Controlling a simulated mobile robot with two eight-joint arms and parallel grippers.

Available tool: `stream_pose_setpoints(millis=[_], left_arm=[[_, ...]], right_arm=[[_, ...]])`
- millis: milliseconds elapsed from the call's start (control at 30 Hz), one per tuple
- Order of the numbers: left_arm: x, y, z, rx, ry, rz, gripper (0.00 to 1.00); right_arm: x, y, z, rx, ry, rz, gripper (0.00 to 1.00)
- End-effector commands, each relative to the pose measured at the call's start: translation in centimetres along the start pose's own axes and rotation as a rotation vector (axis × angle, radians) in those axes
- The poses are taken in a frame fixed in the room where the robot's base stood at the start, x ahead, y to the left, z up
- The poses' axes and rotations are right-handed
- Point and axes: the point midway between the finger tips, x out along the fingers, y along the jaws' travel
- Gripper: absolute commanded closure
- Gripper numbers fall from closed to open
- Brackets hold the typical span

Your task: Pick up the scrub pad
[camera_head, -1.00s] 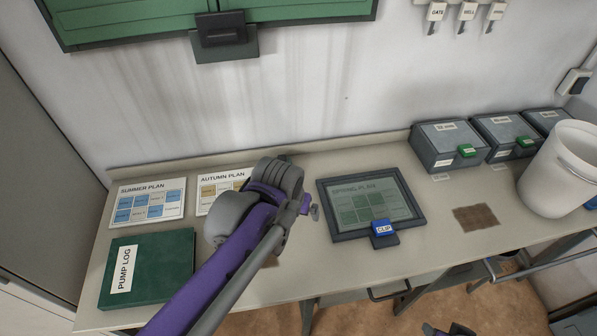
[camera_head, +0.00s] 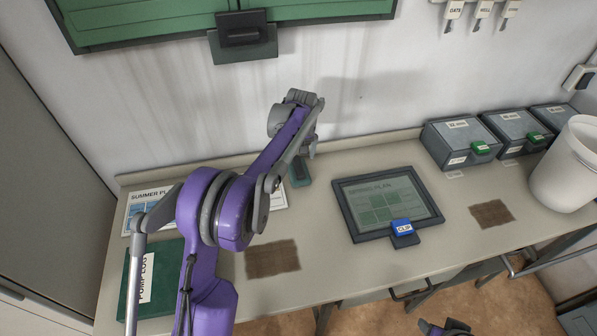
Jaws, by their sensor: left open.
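A small teal block (camera_head: 300,173), which looks like the scrub pad, lies on the counter towards the back, left of the framed plan. My left arm reaches in from the lower left, and its gripper (camera_head: 311,149) is just above and beside the block. The jaws are open and nothing shows between them. The gripper and forearm hide part of the block's surroundings, and I cannot tell whether a finger touches it.
The spring plan frame (camera_head: 356,222) with a blue clip lies mid-counter. Brown patches mark the counter at its left (camera_head: 273,259) and right (camera_head: 491,214). The green pump log (camera_head: 165,285) is front left. Grey boxes (camera_head: 460,141) and a white bucket (camera_head: 573,165) stand right.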

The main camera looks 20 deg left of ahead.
Motion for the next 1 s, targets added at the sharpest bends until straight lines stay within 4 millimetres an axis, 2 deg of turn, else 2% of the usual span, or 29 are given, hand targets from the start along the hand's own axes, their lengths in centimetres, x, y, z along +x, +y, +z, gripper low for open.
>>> stream_pose_setpoints(millis=[100,267,600,867,1000], left_arm=[[1.6,0.0,0.0,0.0,0.0,0.0,0.0],[2.6,0.1,0.1,0.001,0.001,0.001,0.0],[7.0,0.4,0.3,0.001,0.001,0.001,0.0],[7.4,0.3,0.3,0.002,0.001,0.001,0.0],[7.3,0.3,0.3,0.002,0.001,0.001,0.22]], right_arm=[[0.0,0.0,0.0,0.0,0.0,0.0,0.5],[0.0,0.0,0.0,0.0,0.0,0.0,0.5],[-0.3,0.0,-0.3,0.0,0.002,0.0,0.5],[-0.3,0.0,-0.2,0.0,0.002,0.0,0.5],[-0.3,0.0,-0.2,0.0,0.002,0.0,0.5]])
